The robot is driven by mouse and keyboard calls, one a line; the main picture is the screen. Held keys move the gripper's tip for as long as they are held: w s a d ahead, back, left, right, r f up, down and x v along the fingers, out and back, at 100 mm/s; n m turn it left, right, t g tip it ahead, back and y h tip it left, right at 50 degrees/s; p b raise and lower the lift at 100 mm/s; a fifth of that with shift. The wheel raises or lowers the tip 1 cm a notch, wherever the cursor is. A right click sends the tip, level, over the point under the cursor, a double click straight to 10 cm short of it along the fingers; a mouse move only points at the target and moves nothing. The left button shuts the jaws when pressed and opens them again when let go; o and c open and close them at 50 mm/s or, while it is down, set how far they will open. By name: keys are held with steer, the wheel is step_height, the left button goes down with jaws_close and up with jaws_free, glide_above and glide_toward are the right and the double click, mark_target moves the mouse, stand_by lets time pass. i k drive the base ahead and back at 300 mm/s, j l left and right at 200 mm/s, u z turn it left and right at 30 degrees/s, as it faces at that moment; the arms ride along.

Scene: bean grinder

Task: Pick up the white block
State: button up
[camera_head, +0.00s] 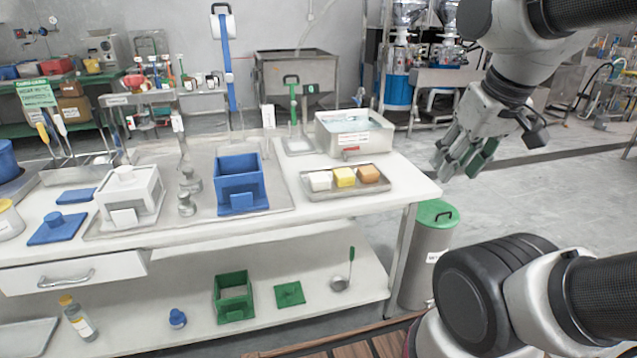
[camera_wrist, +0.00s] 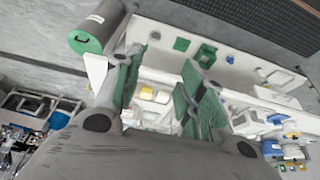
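The white block (camera_head: 320,181) lies at the left end of a shallow metal tray (camera_head: 345,190) on the white table. A yellow block (camera_head: 344,177) and an orange-brown block (camera_head: 368,174) sit to its right in the same tray. My gripper (camera_head: 464,158) is in the air beyond the table's right edge, apart from the tray. In the wrist view its green-padded fingers (camera_wrist: 154,105) stand wide apart with nothing between the tips. Past them, small in the distance, show the yellow block (camera_wrist: 146,93) and the white block (camera_wrist: 163,97).
A grey tub (camera_head: 355,133) stands behind the tray. A blue open box (camera_head: 241,186) is left of it. A green-lidded bin (camera_head: 430,262) stands by the table's right end. Green items, including a box (camera_head: 234,297), are on the lower shelf. The tabletop before the tray is clear.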

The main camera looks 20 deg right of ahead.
mark_target(320, 181)
steer(key=i+j, duration=0.15)
steer(key=j, duration=0.2)
steer(key=i+j, duration=0.15)
steer(key=j, duration=0.25)
steer(key=i+j+z, duration=0.1)
steer(key=j, duration=0.25)
steer(key=i+j, duration=0.2)
steer(key=j, duration=0.15)
steer(key=i+j, duration=0.15)
steer(key=j, duration=0.25)
steer(key=i+j, duration=0.15)
steer(key=j, duration=0.2)
steer(key=z, duration=0.05)
